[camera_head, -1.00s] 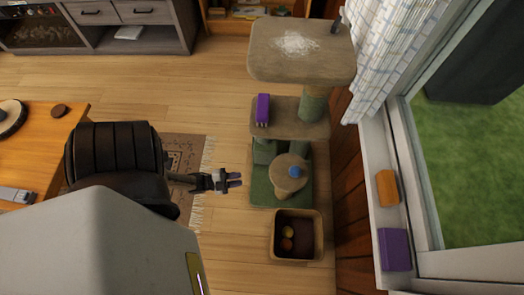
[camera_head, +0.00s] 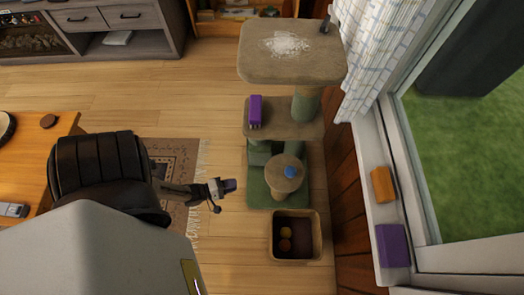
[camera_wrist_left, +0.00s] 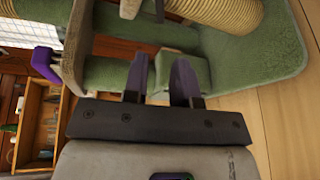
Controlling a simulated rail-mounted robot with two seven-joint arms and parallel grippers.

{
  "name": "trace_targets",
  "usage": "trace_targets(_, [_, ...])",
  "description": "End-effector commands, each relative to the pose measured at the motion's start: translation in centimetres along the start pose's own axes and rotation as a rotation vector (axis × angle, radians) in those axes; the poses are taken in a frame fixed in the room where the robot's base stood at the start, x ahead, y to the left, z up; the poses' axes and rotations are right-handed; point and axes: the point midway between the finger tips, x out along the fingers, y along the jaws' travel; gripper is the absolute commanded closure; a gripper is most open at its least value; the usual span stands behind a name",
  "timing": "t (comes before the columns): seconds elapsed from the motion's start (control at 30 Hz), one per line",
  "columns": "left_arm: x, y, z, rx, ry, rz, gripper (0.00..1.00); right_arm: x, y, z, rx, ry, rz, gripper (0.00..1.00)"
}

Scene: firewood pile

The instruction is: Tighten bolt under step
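The cat tree stands right of centre in the head view, with a wide top platform (camera_head: 270,70), a middle step (camera_head: 300,127) and a small low step (camera_head: 283,184) above a green base (camera_head: 258,195). My left gripper (camera_head: 231,185) is left of the low step, apart from it. In the left wrist view its two fingers (camera_wrist_left: 160,80) stand apart with nothing gripped between them, pointing toward the tree's green parts (camera_wrist_left: 105,73). I cannot make out a bolt; the steps' undersides are hidden in the head view. My right gripper is not in view.
A purple object (camera_head: 255,111) lies on the middle step and a blue ball (camera_head: 290,172) on the low step. A basket (camera_head: 317,248) with balls is in front of the tree. A wooden table (camera_head: 50,140) is left; the window sill (camera_head: 368,150) is right.

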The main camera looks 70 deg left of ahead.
Motion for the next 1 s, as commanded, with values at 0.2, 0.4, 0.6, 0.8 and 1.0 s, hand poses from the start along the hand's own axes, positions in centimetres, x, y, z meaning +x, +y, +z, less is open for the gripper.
trace_targets(0.2, [0.0,0.0,0.0,-0.208,0.000,-0.001,0.74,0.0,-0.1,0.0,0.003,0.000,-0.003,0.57])
trace_targets(0.4, [1.4,-0.1,0.0,-0.252,0.000,0.002,0.74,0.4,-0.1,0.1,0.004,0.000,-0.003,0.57])
trace_targets(0.6, [4.8,-0.2,-0.1,-0.250,-0.001,0.003,0.74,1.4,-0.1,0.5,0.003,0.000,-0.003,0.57])
trace_targets(0.8, [8.6,-0.2,-0.1,-0.249,-0.001,0.002,0.74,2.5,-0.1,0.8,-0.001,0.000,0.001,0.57])
trace_targets(1.0, [11.4,-0.2,0.0,-0.249,-0.001,0.001,0.74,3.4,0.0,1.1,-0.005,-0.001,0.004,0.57])
